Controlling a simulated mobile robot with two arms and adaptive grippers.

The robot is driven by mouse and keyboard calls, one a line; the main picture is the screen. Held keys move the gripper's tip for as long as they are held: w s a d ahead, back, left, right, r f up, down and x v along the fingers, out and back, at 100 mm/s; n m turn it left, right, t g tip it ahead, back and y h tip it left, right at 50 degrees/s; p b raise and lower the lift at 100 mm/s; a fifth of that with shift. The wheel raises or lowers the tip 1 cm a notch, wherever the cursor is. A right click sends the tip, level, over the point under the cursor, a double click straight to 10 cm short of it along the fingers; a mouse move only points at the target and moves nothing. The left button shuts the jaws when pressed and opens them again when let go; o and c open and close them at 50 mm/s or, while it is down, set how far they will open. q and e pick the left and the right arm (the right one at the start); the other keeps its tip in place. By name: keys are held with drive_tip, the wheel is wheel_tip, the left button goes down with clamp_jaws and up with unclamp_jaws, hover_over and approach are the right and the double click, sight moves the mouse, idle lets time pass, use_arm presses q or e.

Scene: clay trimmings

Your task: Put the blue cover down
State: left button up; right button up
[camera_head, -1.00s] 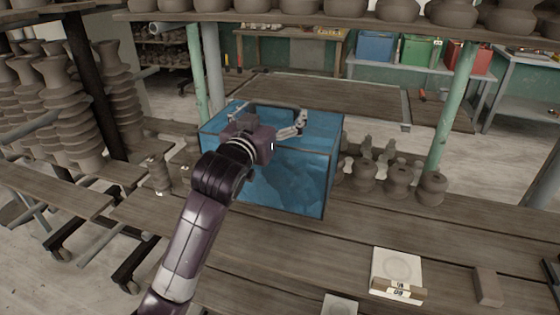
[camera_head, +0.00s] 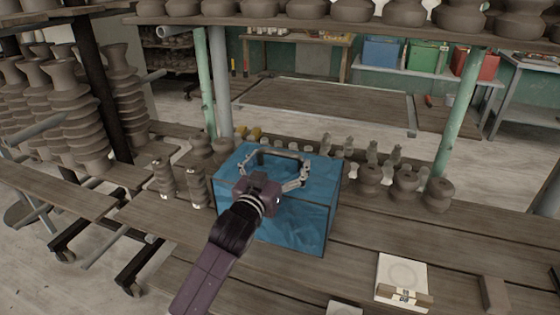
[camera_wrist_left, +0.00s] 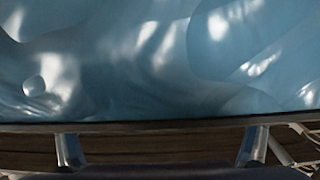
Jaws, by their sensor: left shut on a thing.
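The blue cover (camera_head: 293,223) is a box shape with clear blue, wrinkled-looking faces and thin dark edges. It is upright over the plank table, in the middle of the head view. My left gripper (camera_head: 274,168) is at its top, with its fingers spread wide and shut on the cover. In the left wrist view, the cover's blue surface (camera_wrist_left: 130,65) fills the upper part, with a dark edge below it. Whether its bottom edge touches the planks cannot be told. My right gripper is not in view.
Clay pots (camera_head: 405,184) stand close to the right of the cover, and small pieces stand behind it. Ribbed clay pieces (camera_head: 198,186) stand close on its left. A white slab (camera_head: 402,276) lies at the front right. The planks (camera_head: 375,236) between are bare.

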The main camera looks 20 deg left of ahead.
use_arm(q)
drive_tip(key=o, duration=1.7)
drive_tip(key=shift+f, duration=0.1)
drive_tip(key=shift+c, duration=0.2)
drive_tip(key=shift+s, duration=0.35)
drive_tip(key=s+b, duration=0.1)
drive_tip(key=s, duration=1)
drive_tip(key=shift+s+a, duration=0.15)
drive_tip(key=shift+a, duration=0.1)
